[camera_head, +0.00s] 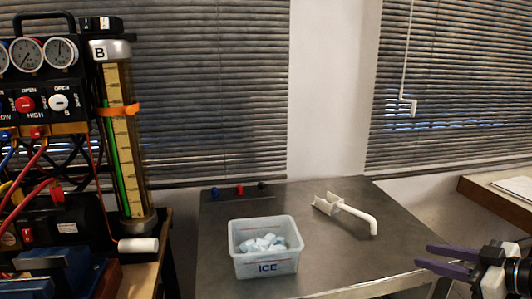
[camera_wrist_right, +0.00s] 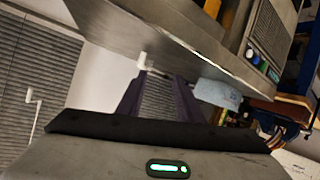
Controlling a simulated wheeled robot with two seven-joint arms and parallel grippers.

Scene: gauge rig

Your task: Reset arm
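My right gripper (camera_head: 421,254) comes in at the lower right of the head view. Its two purple fingers are apart with nothing between them, off the right edge of the grey table (camera_head: 340,265). In the right wrist view the fingers (camera_wrist_right: 157,85) also stand apart, with slatted blinds showing between them. My left gripper is not in either view.
A clear tub labelled ICE (camera_head: 265,268) holds pale blue pieces on the table. A white piece with a bent handle (camera_head: 345,212) lies to its right. The gauge rig (camera_head: 45,100) and tall cylinder B (camera_head: 122,140) stand left. A ledge (camera_head: 495,200) is at right.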

